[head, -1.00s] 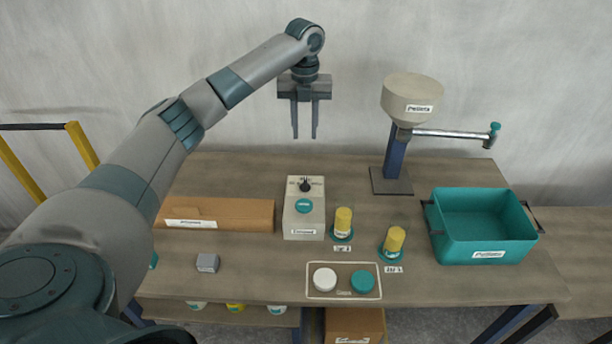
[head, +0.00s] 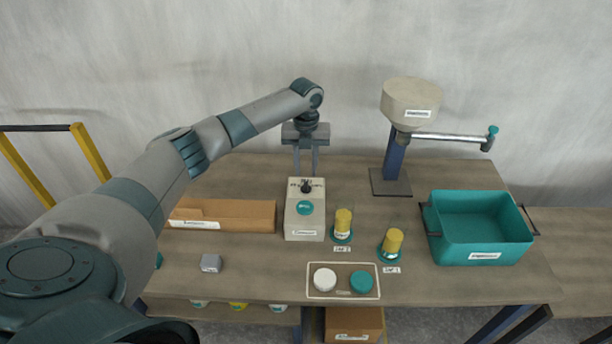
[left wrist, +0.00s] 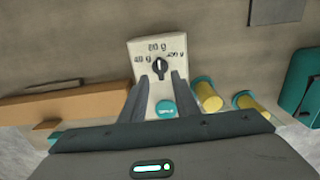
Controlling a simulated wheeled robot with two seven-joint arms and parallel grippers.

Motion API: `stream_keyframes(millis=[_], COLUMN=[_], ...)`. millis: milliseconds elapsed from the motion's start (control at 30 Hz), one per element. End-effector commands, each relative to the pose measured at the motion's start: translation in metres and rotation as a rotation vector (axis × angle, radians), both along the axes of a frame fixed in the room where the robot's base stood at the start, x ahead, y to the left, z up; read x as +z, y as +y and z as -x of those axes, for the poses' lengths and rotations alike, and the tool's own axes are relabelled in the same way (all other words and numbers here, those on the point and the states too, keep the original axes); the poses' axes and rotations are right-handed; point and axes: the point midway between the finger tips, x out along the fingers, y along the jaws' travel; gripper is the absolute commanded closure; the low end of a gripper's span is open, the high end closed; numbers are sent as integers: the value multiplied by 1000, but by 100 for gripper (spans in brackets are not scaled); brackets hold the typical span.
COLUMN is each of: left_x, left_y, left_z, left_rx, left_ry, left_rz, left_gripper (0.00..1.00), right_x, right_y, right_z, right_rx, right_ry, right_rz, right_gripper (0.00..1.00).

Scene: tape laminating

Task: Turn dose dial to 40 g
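The dispenser box (head: 304,222) is pale, with a teal button (head: 305,207) on top and a small black dose dial (head: 306,187) near its back. In the left wrist view the dial (left wrist: 160,66) has marks around it: 40 g at left, 80 g at top and a blurred one at right. Its pale pointer line seems to face roughly up, toward 80 g. My left gripper (head: 306,172) is open and empty, pointing down above the dial; in the left wrist view its fingertips (left wrist: 160,78) stand either side just short of the dial. My right gripper is out of view.
A hopper (head: 410,100) on a post with a side arm stands behind right. Two yellow-filled cups (head: 343,222) (head: 392,242) sit right of the box, and a teal bin (head: 482,252) further right. A cardboard box (head: 235,214) lies left. A tray (head: 343,294) with two discs is in front.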

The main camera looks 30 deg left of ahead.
Motion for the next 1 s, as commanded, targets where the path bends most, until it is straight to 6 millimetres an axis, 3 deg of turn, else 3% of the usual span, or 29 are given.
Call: stream_keyframes(millis=[300, 767, 900, 1000], left_x=[-42, -51, -50, -50], left_y=[0, 0, 0, 0], left_z=[0, 0, 0, 0], left_rx=[0, 0, 0, 0], left_ry=[1, 0, -1, -1], left_rz=[1, 0, -1, -1], left_gripper=[72, 72, 100, 100], right_x=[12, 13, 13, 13], right_y=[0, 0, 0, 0], right_z=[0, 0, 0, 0], right_rx=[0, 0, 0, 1], right_ry=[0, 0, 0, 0], right_rz=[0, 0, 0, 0], right_gripper=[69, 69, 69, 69])
